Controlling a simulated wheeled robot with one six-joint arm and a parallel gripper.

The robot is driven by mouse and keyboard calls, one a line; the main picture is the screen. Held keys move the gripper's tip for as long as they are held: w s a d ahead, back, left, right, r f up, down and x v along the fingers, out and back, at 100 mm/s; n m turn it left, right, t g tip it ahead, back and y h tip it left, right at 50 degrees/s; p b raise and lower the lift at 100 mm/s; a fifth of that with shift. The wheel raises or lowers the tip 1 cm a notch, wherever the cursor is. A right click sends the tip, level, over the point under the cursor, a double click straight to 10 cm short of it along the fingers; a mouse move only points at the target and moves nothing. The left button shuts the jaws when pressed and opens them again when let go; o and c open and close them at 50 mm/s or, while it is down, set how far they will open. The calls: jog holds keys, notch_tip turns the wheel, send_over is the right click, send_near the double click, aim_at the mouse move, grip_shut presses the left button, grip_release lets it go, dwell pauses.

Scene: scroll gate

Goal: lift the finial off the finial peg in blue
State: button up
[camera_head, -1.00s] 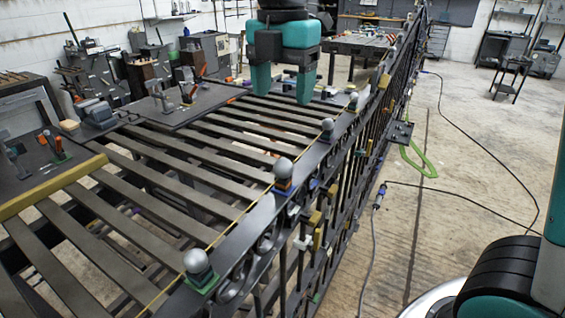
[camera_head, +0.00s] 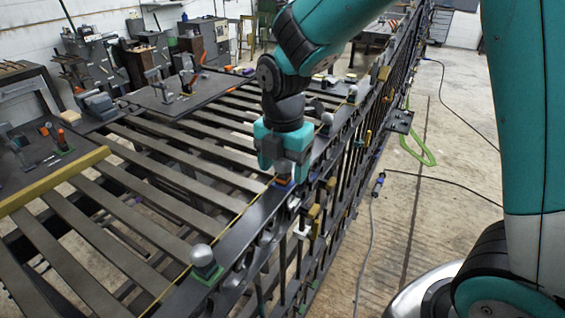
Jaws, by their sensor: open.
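My gripper (camera_head: 284,172) is teal and grey and points down over the dark gate rail. It is open, with its fingers low at the blue peg.
A grey finial (camera_head: 202,256) on a green base stands nearer on the same rail. Another grey finial (camera_head: 327,119) stands farther along. Dark slats and a yellow bar (camera_head: 60,181) lie left of the rail. Open floor (camera_head: 440,200) lies right.

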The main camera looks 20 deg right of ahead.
jog(key=shift+f, duration=0.75)
jog(key=c, duration=1.2)
jog(key=shift+r, duration=0.1)
